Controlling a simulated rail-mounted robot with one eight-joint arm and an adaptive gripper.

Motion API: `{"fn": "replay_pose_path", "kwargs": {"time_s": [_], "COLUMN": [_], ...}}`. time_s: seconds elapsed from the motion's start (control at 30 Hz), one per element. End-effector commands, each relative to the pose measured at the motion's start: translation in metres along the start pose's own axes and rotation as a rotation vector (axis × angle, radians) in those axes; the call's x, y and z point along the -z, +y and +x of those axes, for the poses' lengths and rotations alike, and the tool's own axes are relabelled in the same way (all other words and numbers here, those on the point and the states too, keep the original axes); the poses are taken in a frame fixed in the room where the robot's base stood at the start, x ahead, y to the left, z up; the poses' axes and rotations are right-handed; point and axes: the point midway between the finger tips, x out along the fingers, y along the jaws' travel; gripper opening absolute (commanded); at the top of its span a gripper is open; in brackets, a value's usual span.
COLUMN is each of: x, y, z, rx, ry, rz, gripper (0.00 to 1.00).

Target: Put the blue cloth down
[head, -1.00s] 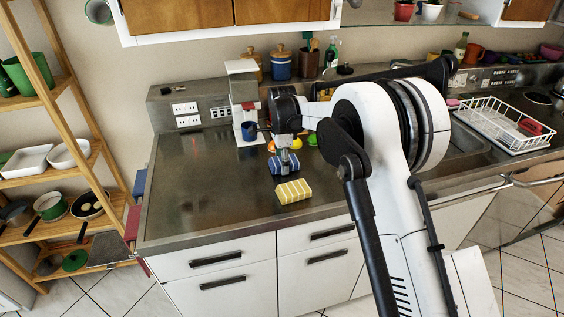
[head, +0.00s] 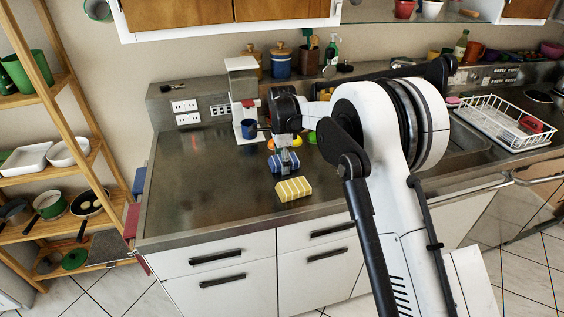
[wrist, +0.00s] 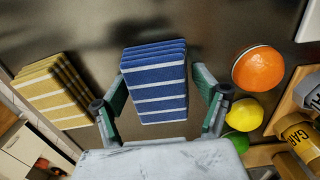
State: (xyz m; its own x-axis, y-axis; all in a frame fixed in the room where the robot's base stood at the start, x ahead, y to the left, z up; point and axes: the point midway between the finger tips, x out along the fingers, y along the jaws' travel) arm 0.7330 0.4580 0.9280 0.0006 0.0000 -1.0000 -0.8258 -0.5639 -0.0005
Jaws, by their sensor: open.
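The blue cloth (head: 275,164), folded with white stripes, lies on the grey metal counter in the head view. In the wrist view the blue cloth (wrist: 155,80) lies between the open fingers of my gripper (wrist: 165,100), with a small gap showing on each side. My gripper (head: 285,161) is right over the cloth in the head view and hides part of it. I cannot tell how far the fingertips are above the counter.
A yellow striped cloth (head: 293,189) lies just in front, at the left in the wrist view (wrist: 50,92). An orange (wrist: 258,69), a lemon (wrist: 244,115) and a green fruit (wrist: 237,141) lie close on the right. A coffee machine (head: 243,95) with a blue mug (head: 249,128) stands behind. The counter's left side is clear.

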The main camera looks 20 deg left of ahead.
Motion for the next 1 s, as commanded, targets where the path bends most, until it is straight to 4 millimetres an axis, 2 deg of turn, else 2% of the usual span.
{"fn": "replay_pose_path", "kwargs": {"time_s": [0.2,0.37,0.8,1.0], "x": [0.000,0.000,0.000,0.000], "y": [0.000,0.000,0.000,0.000], "z": [-0.001,-0.011,-0.096,-0.120], "rx": [0.000,0.000,0.000,0.000], "ry": [0.000,0.000,0.000,0.000], "rz": [0.000,0.000,0.000,0.000], "gripper": [0.72,0.72,0.72,0.72]}}
